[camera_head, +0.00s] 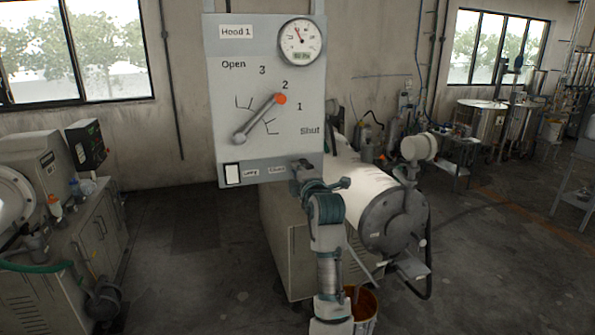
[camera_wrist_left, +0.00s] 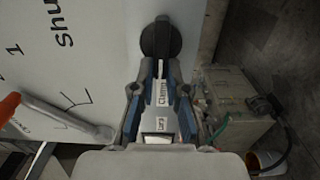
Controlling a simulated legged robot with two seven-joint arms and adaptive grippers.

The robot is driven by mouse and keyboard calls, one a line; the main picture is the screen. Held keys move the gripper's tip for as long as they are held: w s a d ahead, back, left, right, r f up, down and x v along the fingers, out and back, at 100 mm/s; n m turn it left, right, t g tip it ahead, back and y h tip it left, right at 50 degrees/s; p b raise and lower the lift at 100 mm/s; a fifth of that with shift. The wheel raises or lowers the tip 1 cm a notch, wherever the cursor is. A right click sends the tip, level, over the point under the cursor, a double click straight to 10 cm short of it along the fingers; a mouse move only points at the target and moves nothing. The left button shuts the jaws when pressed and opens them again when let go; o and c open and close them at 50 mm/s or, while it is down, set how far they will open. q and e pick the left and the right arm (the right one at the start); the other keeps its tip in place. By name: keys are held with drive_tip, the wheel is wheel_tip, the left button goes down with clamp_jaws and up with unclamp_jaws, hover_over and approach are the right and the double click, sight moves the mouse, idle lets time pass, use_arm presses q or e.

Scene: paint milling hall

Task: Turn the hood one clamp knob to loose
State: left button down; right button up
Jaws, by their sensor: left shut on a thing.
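The hood one panel (camera_head: 222,120) is a light grey board headed "Hood 1". The clamp knob (camera_wrist_left: 160,38) is black and round in the left wrist view, on the panel's lower right part beside two small labels, one reading like "Clamped". My left gripper (camera_head: 302,168) is at the panel's lower right corner and hides the knob in the head view. In the left wrist view its blue-padded fingers (camera_wrist_left: 160,75) are shut on the knob's narrow grip. The damper lever (camera_head: 258,120), with an orange tip, points near 2. My right gripper is not in view.
A round gauge (camera_head: 301,42) sits at the panel's upper right. A white horizontal drum mill (camera_head: 365,192) stands behind and right of my arm. Machines and a cabinet (camera_head: 88,225) stand at left.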

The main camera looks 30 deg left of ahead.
use_arm(q)
drive_tip(key=shift+w+f, duration=0.1)
drive_tip(key=shift+f, duration=0.15)
idle(0.3)
drive_tip(key=c, duration=1.2)
unclamp_jaws()
drive_tip(key=shift+w, duration=0.1)
drive_tip(key=shift+r, duration=0.1)
drive_tip(key=shift+d, duration=0.1)
drive_tip(key=v, duration=1.2)
